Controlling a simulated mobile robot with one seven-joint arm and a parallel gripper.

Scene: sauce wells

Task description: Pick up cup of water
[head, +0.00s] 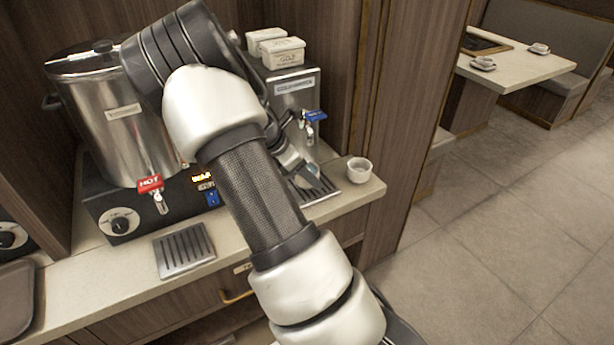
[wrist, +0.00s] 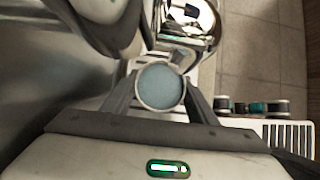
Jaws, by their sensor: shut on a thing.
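A round cup of water (wrist: 160,87) shows from above in the wrist view, its rim pale and its inside bluish grey. My gripper (wrist: 160,92) has one finger on each side of it and is shut on it. In the head view my gripper (head: 308,176) is at the drip tray (head: 325,194) of the cold water dispenser (head: 297,98), below the blue-handled tap (head: 315,118). The held cup is mostly hidden there by my arm. I cannot tell whether it touches the tray.
A second white cup (head: 359,171) stands on the counter just right of the drip tray. A steel hot water urn (head: 108,125) with a red tap (head: 151,185) is at the left. A separate drip grate (head: 184,251) lies on the front counter. The wood panel rises behind.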

